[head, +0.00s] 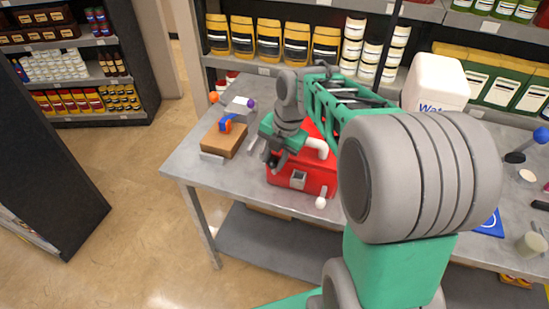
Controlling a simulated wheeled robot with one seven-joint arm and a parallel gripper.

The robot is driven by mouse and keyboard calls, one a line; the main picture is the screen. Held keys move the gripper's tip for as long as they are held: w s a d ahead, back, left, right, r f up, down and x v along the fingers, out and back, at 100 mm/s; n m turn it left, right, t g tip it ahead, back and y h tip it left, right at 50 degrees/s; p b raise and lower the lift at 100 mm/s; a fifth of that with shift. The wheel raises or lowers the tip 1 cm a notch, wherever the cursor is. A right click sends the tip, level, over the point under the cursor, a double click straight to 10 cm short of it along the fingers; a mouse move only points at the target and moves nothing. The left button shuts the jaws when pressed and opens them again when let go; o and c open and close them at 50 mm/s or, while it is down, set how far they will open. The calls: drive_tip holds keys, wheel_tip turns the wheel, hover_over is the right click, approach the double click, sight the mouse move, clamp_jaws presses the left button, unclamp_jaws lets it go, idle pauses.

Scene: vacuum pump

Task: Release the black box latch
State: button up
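A red box (317,178) stands on the grey table. A square grey latch (298,180) is on its front face, and a white bar (316,146), perhaps a handle, shows near its top. I see no clear black box. My gripper (271,157) points down at the red box's left upper edge, above and left of the latch. Its dark fingers are small, and I cannot tell whether they are open or touch the box. My arm hides much of the box's top and right side.
Left of the box, a brown block (223,139) carries a blue and orange piece (227,122). A white water jug (434,84) stands behind my arm. A blue item (489,224) and a cup (530,243) lie to the right. Stocked shelves line the back. The table's front-left corner is clear.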

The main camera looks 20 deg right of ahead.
clamp_jaws()
idle(1.2)
